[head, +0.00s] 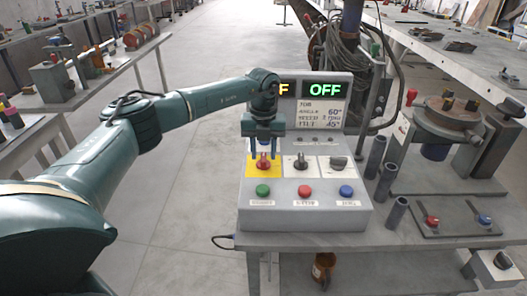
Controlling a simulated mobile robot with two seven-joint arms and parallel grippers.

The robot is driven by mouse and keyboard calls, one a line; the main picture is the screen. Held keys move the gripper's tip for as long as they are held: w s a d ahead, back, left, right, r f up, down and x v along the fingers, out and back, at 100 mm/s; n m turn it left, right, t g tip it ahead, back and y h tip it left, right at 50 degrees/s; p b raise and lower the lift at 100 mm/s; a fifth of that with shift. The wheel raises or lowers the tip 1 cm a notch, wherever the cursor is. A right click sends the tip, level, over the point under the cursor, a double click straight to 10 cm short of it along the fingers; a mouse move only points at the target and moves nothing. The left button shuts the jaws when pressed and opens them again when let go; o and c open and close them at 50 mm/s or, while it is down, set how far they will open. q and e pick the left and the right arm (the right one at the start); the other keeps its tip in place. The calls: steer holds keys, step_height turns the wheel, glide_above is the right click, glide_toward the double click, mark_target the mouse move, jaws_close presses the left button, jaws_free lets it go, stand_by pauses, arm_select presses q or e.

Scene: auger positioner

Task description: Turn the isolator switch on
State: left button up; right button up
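The isolator switch appears to be the red rotary knob (263,162) on a yellow plate (250,172) at the left of the grey control box (348,212). My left gripper (266,155) points down right over this knob. Its two fingers are apart, one on each side of the knob's top; I cannot tell whether they touch it. The display (324,90) reads OFF in green; a yellow display to its left is mostly hidden by my arm, with only an F showing. My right gripper is not in view.
A black knob (300,162) and a grey knob (339,163) sit to the right of the red one. Green (263,190), red (304,191) and blue (346,190) buttons line the front. Dark tubes and a round positioner table (447,112) stand at right.

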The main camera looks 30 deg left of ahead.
arm_select(q)
steer(key=shift+f, duration=0.5)
jaws_close()
